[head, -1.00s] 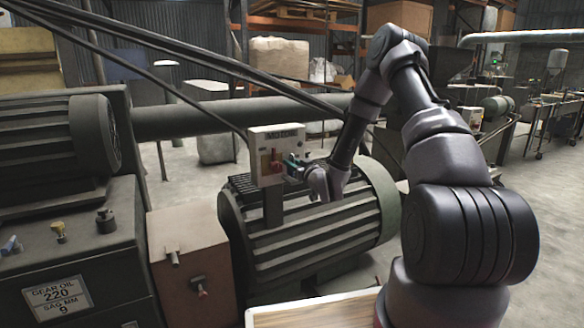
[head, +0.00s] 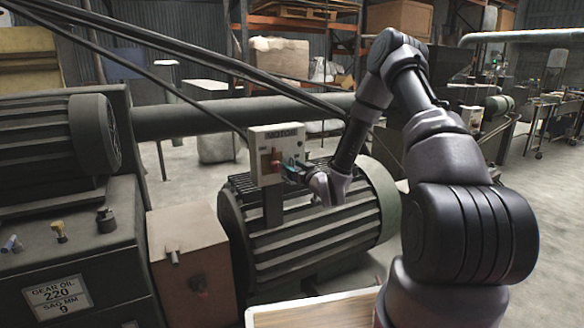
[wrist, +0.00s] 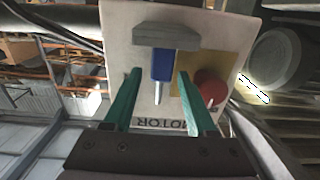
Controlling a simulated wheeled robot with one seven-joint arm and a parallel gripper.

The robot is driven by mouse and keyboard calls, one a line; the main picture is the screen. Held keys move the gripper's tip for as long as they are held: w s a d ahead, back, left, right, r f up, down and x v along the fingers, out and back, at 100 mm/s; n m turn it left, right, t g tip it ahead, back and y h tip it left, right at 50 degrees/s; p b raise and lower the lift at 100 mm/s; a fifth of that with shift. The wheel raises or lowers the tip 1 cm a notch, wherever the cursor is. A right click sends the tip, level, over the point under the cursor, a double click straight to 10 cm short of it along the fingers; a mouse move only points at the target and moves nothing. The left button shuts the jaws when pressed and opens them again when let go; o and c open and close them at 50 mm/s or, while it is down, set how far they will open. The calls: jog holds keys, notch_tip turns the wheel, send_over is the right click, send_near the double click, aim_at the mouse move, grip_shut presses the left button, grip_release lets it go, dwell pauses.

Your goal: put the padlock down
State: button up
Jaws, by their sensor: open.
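The blue padlock (wrist: 162,65) shows in the wrist view in front of a pale box marked MOTOR, its thin silver shackle (wrist: 157,95) pointing toward the lettering. The box appears upside down there. The padlock's other end meets a grey ledge (wrist: 168,36) on the box. My gripper (wrist: 160,74) is open, one teal finger on each side of the padlock, with visible gaps. In the head view my gripper (head: 288,167) is at the front of the MOTOR box (head: 277,143); the padlock is too small to make out clearly there.
A red round button (wrist: 210,87) on a yellow plate is close beside the right finger in the wrist view. In the head view a ribbed motor (head: 320,228) lies under my wrist, and dark slanting bars (head: 215,65) pass behind the box. A wooden-topped surface (head: 315,312) is at the front.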

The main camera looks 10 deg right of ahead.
jog(key=v, duration=1)
jog(key=s+d+r+m+g+h, duration=0.2)
jog(key=d+r+g+h, duration=0.1)
jog(key=r, duration=0.5)
jog(key=s+d+r+m+g+h, duration=0.1)
jog(key=s+d+r+g+h, duration=0.15)
jog(key=r, duration=0.55)
jog(key=s+a+r+m+g, duration=0.1)
jog(key=s+r, duration=0.3)
jog(key=s, duration=0.4)
jog(key=s+a+r+m+g+y, duration=0.1)
jog(key=s+r, duration=0.3)
jog(key=s, duration=0.5)
jog(key=s+a+r+m+g+y, duration=0.1)
jog(key=s+r, duration=0.3)
jog(key=s, duration=0.4)
jog(key=shift+s+m+g, duration=0.2)
jog(key=shift+m+g, duration=0.65)
jog(key=shift+m, duration=0.05)
jog(key=shift+r, duration=0.15)
